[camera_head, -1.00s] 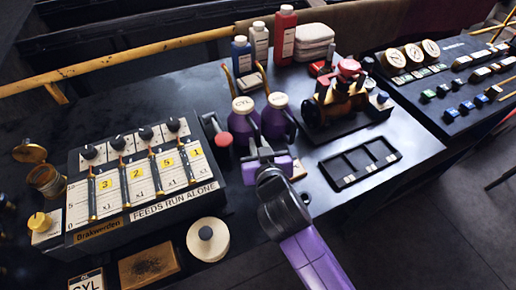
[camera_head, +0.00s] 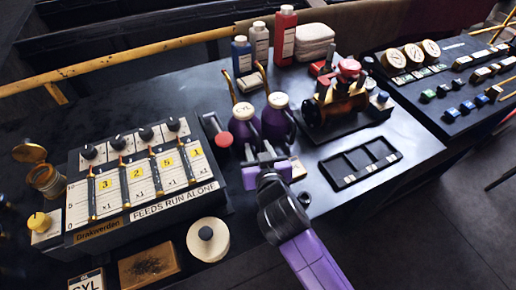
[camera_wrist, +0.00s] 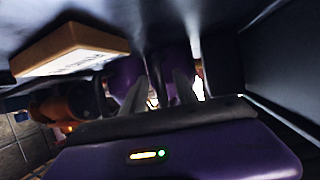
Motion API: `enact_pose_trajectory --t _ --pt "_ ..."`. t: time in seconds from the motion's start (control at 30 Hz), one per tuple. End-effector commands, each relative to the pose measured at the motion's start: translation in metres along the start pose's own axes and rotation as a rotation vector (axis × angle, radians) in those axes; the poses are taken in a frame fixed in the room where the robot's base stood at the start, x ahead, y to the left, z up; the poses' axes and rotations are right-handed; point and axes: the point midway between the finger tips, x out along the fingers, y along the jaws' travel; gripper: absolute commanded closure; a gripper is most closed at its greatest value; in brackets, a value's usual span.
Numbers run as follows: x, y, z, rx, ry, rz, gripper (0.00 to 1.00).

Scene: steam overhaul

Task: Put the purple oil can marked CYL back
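The purple oil can marked CYL (camera_head: 243,132) stands upright at the table's middle, its thin yellow spout pointing up. A second purple can (camera_head: 276,127) stands close at its right. My gripper (camera_head: 264,155) is at the near side of the CYL can. The can has shifted together with my gripper, so the fingers appear shut on it; the contact itself is hidden. In the wrist view the two fingers (camera_wrist: 160,92) reach toward purple can bodies, dark and blurred. I cannot tell whether the CYL can's base touches the table. A CYL card (camera_head: 88,281) lies at the lower left.
A feed panel (camera_head: 140,185) with several levers fills the left, beside a brown pad (camera_head: 148,266) and a round white disc (camera_head: 208,239). A model engine (camera_head: 335,100) and a black tray (camera_head: 360,162) are right.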

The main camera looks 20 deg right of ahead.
Motion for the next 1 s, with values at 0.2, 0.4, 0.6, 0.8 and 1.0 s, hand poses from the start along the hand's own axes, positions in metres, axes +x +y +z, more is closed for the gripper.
enact_pose_trajectory --t 0.2,0.4,0.6,0.8,1.0 --pt "-0.026 0.000 0.000 -0.001 0.001 0.000 0.64" --pt "-0.068 0.000 0.001 0.001 -0.001 -0.002 0.64" --pt "-0.102 0.000 0.001 0.000 0.000 -0.001 0.64" --pt "-0.118 0.000 -0.001 0.000 0.000 0.000 0.64" --pt "-0.120 0.000 -0.001 0.000 0.001 0.001 0.64"
